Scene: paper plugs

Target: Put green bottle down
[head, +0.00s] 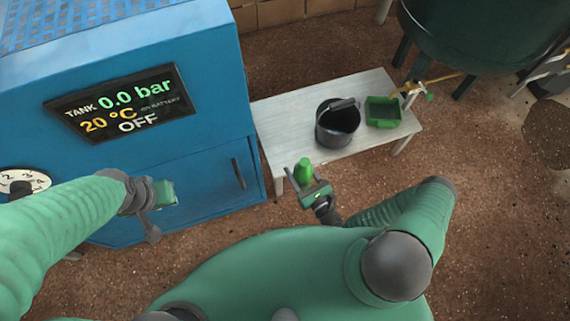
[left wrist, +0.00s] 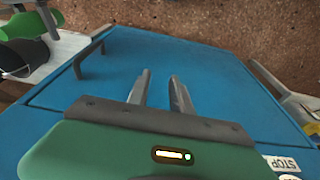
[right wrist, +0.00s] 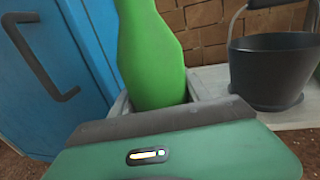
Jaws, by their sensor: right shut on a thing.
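The green bottle (head: 304,169) is held by my right gripper (head: 309,183), in front of the near left part of the low bench. In the right wrist view the bottle (right wrist: 152,55) stands roughly upright between the fingers, and its lower part is hidden by the gripper body. My right gripper is shut on it. My left gripper (head: 165,193) is in front of the blue cabinet and holds nothing. In the left wrist view its two fingers (left wrist: 160,90) are apart with bare blue cabinet between them.
A pale bench (head: 284,122) carries a black bucket (head: 335,136) and a green tray (head: 383,122). The blue cabinet (head: 215,150) with a display and dark handle (head: 238,173) adjoins the bench on the left. A dark green tank (head: 480,40) stands at the back right. The bench's left end looks bare.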

